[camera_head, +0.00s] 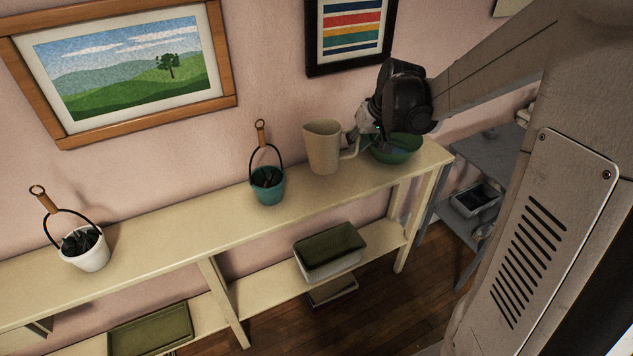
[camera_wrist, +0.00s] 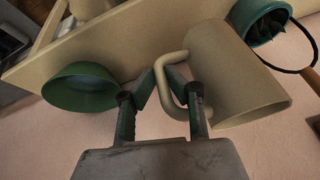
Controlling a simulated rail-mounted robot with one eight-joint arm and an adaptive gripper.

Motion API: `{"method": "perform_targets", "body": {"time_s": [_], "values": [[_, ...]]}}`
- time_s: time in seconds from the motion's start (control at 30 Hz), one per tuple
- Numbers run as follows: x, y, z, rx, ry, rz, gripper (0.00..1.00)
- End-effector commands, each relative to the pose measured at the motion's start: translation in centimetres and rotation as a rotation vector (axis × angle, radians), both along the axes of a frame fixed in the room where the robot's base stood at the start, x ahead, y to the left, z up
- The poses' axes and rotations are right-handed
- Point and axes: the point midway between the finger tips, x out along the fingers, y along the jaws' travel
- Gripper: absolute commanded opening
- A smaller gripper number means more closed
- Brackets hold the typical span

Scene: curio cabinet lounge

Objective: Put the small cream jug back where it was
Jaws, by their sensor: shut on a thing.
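The small cream jug (camera_head: 322,148) is upright at the right part of the long cream shelf's top (camera_head: 215,221). Its base is close to the shelf top; I cannot tell whether it touches. My gripper (camera_head: 361,138) comes from the right and is shut on the jug's handle. In the wrist view the jug (camera_wrist: 230,75) is at the right, its handle (camera_wrist: 170,80) between the fingers of my gripper (camera_wrist: 163,88).
A green bowl (camera_head: 397,149) stands just right of the jug, close behind my gripper. A teal bucket (camera_head: 267,191) with a tall handle stands to the left. A white bucket (camera_head: 87,256) is farther left. The shelf top between the buckets is clear.

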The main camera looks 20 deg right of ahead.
Motion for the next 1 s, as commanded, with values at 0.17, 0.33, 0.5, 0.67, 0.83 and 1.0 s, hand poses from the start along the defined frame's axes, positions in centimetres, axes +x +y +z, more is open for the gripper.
{"method": "perform_targets", "body": {"time_s": [0.17, 0.33, 0.5, 0.67, 0.83, 1.0], "values": [[0.7, -0.8, -0.5, -0.001, 0.0, -0.004, 0.0], [2.1, -3.3, -2.2, 0.001, -0.001, -0.005, 0.0], [3.5, -5.9, -4.1, 0.0, -0.001, -0.005, 0.0], [4.9, -8.3, -5.7, 0.001, 0.0, -0.004, 0.0], [5.7, -9.8, -6.7, 0.0, -0.001, -0.002, 0.0], [5.9, -10.2, -7.3, 0.001, -0.001, -0.002, 0.0]]}}
